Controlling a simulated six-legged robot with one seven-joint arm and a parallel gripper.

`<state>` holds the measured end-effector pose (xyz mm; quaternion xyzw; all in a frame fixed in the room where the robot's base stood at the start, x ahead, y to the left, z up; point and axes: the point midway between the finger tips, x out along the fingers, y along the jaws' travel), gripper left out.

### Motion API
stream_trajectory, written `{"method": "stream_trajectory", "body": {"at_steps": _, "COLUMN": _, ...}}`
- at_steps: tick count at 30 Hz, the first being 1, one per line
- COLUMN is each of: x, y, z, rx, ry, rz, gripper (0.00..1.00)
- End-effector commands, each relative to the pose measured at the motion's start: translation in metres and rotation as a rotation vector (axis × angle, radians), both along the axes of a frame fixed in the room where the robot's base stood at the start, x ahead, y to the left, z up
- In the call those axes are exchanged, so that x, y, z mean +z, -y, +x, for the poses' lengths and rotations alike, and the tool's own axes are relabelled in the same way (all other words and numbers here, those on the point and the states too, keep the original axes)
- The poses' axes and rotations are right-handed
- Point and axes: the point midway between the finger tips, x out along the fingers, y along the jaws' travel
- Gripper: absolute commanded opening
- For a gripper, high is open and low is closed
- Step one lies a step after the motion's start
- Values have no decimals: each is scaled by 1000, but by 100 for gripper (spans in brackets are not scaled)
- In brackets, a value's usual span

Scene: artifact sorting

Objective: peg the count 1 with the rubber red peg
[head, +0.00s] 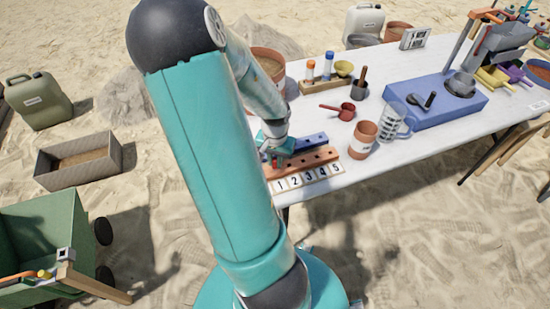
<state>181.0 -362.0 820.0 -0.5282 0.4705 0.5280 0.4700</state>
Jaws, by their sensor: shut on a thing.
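A strip of white number cards (308,177) reading 1 to 5 lies along the near left edge of the white table. A brown-orange peg board (318,157) with holes lies just behind it, and a blue bar (312,141) lies behind that. My gripper (276,160) is over the left end of the board, near the 1. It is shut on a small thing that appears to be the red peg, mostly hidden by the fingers. I cannot tell whether the peg touches the board or sits in a hole.
A terracotta cup (362,141), a clear jug (393,122) and a dark red scoop (346,112) stand right of the board. A blue platform (437,107) is farther right. A rack with bottles (325,80) and a large clay pot (268,62) are behind.

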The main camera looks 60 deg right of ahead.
Motion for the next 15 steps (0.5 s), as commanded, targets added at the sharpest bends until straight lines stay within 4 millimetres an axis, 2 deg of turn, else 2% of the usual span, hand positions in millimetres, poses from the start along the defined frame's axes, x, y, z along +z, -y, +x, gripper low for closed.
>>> {"method": "stream_trajectory", "body": {"at_steps": 15, "x": -12, "y": 0, "z": 0, "rx": -1, "ry": 0, "rz": 0, "gripper": 0}}
